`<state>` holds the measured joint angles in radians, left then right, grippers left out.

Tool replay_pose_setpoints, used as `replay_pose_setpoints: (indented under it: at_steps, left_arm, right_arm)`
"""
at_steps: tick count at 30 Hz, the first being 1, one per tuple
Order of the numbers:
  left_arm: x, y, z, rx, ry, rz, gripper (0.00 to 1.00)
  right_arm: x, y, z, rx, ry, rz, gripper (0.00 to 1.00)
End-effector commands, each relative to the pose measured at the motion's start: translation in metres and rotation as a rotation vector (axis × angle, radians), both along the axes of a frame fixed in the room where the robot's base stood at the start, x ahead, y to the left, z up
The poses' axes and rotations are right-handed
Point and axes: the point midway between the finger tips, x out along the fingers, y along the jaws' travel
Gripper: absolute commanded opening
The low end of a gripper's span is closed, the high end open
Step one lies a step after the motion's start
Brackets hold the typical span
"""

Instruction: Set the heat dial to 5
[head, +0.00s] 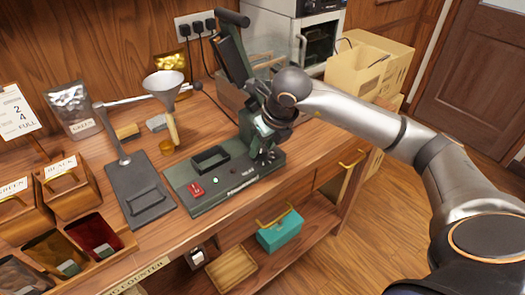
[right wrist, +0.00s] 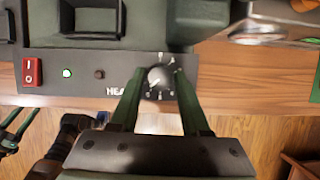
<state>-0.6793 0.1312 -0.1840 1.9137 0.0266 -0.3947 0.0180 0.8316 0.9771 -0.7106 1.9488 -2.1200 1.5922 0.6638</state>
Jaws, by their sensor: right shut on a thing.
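The heat dial (right wrist: 160,79) is a small dark round knob on the front panel of the green press (head: 232,183). Pale numerals ring it and the letters of a heat label show to its left. A light mark on the knob seems to point to the lower left; the numeral it meets is too small to read. My right gripper (head: 267,150) is at the press front, and its two green fingers (right wrist: 158,88) are closed on opposite sides of the dial. In the head view the gripper covers the dial.
A red power switch (right wrist: 33,72) and a lit green lamp (right wrist: 67,73) sit left of the dial. A funnel stand (head: 141,196) stands left of the press. A teal box (head: 280,231) is on the shelf below. Cardboard boxes (head: 372,68) stand behind my right arm.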

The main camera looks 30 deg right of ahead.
Motion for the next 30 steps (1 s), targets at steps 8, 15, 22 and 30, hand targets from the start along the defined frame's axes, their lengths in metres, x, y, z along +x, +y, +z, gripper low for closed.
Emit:
replay_pose_setpoints:
  at_steps: [8,15,22,30]
  left_arm:
    - [0.001,-0.01,-0.015,-0.012,0.013,-0.017,0.6]
    - [0.009,-0.017,-0.012,-0.021,-0.001,-0.029,0.6]
    - [0.012,-0.016,-0.011,-0.019,-0.007,-0.031,0.6]
    - [0.012,-0.016,-0.01,-0.017,-0.006,-0.031,0.6]
  right_arm:
    - [0.001,-0.003,-0.002,0.001,-0.003,0.258,0.0]
    - [0.002,-0.004,0.0,0.001,-0.002,0.484,0.0]
    - [0.002,-0.004,0.001,0.002,-0.001,0.675,0.0]
    - [0.003,-0.005,0.001,0.001,-0.002,0.832,0.0]
